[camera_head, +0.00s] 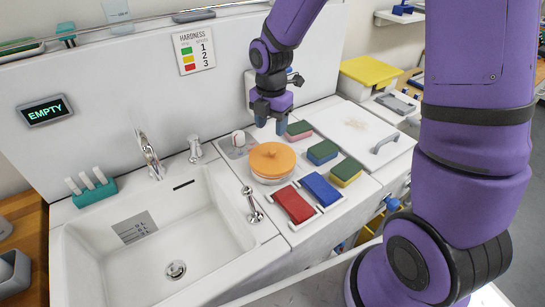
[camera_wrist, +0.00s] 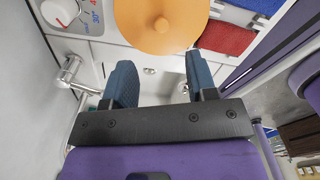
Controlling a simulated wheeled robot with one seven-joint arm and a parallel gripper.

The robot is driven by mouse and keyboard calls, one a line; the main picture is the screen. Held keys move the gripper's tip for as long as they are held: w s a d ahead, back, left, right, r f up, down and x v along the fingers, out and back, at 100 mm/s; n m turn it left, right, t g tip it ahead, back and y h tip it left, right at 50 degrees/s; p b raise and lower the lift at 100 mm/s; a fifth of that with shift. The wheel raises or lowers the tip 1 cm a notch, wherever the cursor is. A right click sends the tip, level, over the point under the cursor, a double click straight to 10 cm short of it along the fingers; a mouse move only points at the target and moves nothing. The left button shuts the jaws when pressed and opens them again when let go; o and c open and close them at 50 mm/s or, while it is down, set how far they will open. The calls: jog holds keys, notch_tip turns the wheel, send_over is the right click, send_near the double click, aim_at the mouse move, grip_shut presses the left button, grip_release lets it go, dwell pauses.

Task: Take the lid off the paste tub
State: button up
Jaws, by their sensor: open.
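The paste tub (camera_head: 272,176) is a low, pale round tub on the white counter right of the sink. Its orange lid (camera_head: 271,156), with a small knob in the middle, sits on top of it. In the wrist view the lid (camera_wrist: 160,32) shows at the top edge, cut off, beyond my fingertips. My gripper (camera_head: 270,124) is open and empty, pointing down above the counter. In the head view it shows just behind the lid and apart from it. In the wrist view both blue fingers of my gripper (camera_wrist: 159,76) are spread with nothing between them.
A red block (camera_head: 294,204) and a blue block (camera_head: 321,189) lie in holders right of the tub. Several sponges (camera_head: 322,152) lie behind them. A sink (camera_head: 165,235) with a tap (camera_head: 149,155) is at left. A metal fitting (camera_head: 252,205) stands near the tub.

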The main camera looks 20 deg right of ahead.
aim_at(273, 150)
jog(key=shift+d+f, duration=0.15)
jog(key=shift+f, duration=4.25)
jog(key=shift+c, duration=0.4)
grip_shut()
